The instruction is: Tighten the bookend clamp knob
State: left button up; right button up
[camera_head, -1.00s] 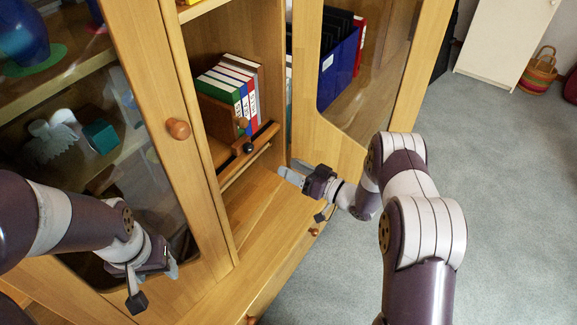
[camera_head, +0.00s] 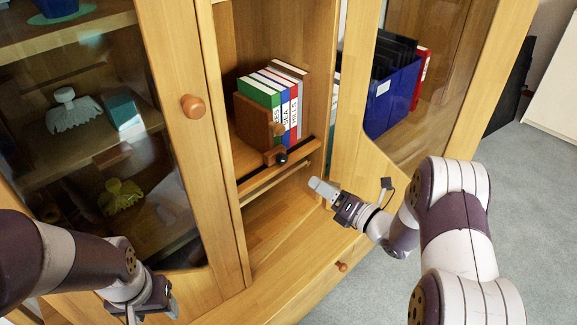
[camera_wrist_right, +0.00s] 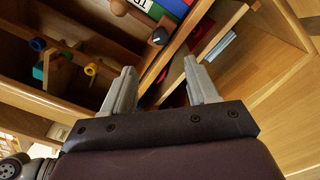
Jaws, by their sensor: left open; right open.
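The wooden bookend (camera_head: 254,124) stands on the shelf rail against several upright books (camera_head: 284,98). A dark clamp knob (camera_head: 282,158) sits at its foot, at the front of the rail, and a round wooden knob (camera_head: 279,130) is higher on it. In the right wrist view the dark knob (camera_wrist_right: 160,36) shows at the top, beyond the fingers. My right gripper (camera_head: 318,190) is empty, below and to the right of the knob, apart from it; its fingers are spread in the wrist view (camera_wrist_right: 163,88). My left gripper (camera_head: 150,308) is low at the left, before the glass door, with nothing visible in it.
The left glass door (camera_head: 110,140) has a round wooden handle (camera_head: 193,107). The open right door (camera_head: 400,90) stands beside the shelf, with a blue file box (camera_head: 392,97) behind its glass. The lower shelf (camera_head: 280,235) is bare.

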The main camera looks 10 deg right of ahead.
aim_at(285, 161)
jog(key=b+x, duration=0.2)
jog(key=x, duration=0.9)
jog(key=shift+f+b, duration=0.15)
jog(key=shift+b, duration=0.25)
jog(key=shift+w+a, duration=0.2)
jog(key=shift+w, duration=0.1)
jog(key=c, duration=1)
